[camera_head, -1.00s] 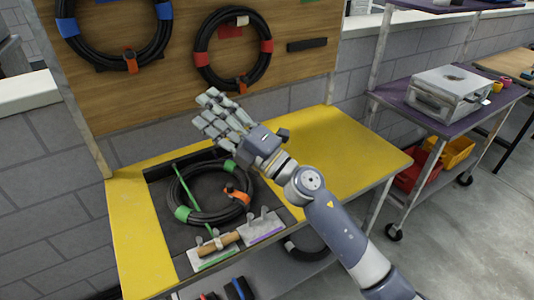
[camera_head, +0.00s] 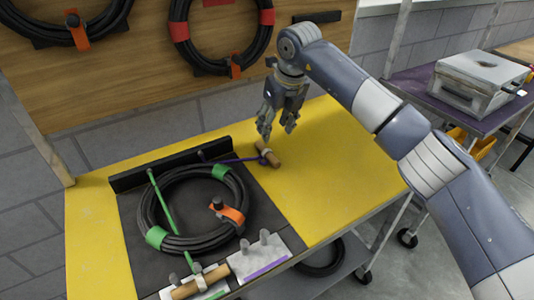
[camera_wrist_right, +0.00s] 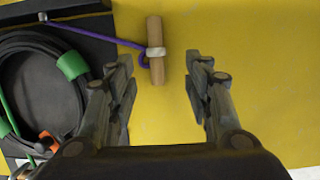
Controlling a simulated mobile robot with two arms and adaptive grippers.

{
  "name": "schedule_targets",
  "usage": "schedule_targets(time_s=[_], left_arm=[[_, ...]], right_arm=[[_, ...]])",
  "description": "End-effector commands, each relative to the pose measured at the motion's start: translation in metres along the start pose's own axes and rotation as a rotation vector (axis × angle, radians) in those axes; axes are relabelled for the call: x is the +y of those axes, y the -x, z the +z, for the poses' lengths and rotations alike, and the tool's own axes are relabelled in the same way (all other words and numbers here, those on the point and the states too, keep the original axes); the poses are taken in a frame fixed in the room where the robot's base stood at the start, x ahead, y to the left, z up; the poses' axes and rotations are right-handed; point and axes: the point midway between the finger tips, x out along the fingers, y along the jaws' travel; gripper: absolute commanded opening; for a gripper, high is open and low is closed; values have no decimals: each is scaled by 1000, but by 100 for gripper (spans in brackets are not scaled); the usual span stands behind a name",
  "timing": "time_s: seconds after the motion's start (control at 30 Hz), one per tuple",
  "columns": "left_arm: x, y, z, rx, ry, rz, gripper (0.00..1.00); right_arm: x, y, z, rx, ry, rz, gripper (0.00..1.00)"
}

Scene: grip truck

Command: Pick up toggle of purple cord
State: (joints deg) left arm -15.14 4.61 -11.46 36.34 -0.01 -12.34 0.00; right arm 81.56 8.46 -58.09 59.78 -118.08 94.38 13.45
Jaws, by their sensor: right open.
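The purple cord's toggle (camera_head: 268,154) is a short tan wooden rod with a white band at its middle. It lies on the yellow tabletop, right of the black board. The purple cord (camera_head: 232,160) runs from it left to the black rail. My right gripper (camera_head: 277,137) is open, pointing down just above the toggle. In the right wrist view, the toggle (camera_wrist_right: 156,50) shows between and slightly beyond the open fingertips (camera_wrist_right: 160,62), nearer the left finger. Whether either finger touches it is unclear; nothing is held. My left gripper is not in view.
A black coil (camera_head: 154,200) with green bands and an orange strap lies on the board, left of the toggle. A green cord (camera_head: 163,205) crosses it to another wooden toggle (camera_head: 200,282) in front. The yellow tabletop (camera_head: 335,185) to the right is clear.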

Motion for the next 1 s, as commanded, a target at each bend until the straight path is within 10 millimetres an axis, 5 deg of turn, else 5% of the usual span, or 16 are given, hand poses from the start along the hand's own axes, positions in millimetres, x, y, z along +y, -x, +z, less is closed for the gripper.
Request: schedule_targets(time_s=[0.1, 0.4, 0.8, 1.0], left_arm=[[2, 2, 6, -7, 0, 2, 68], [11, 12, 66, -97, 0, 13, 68], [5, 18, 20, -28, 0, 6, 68], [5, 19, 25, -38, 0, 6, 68]], right_arm=[[-1, -13, -1, 7, -1, -6, 47], [0, -52, -1, 5, 0, -5, 47], [3, -99, 1, 5, -1, -3, 47], [3, -106, 1, 1, 1, -4, 47]])
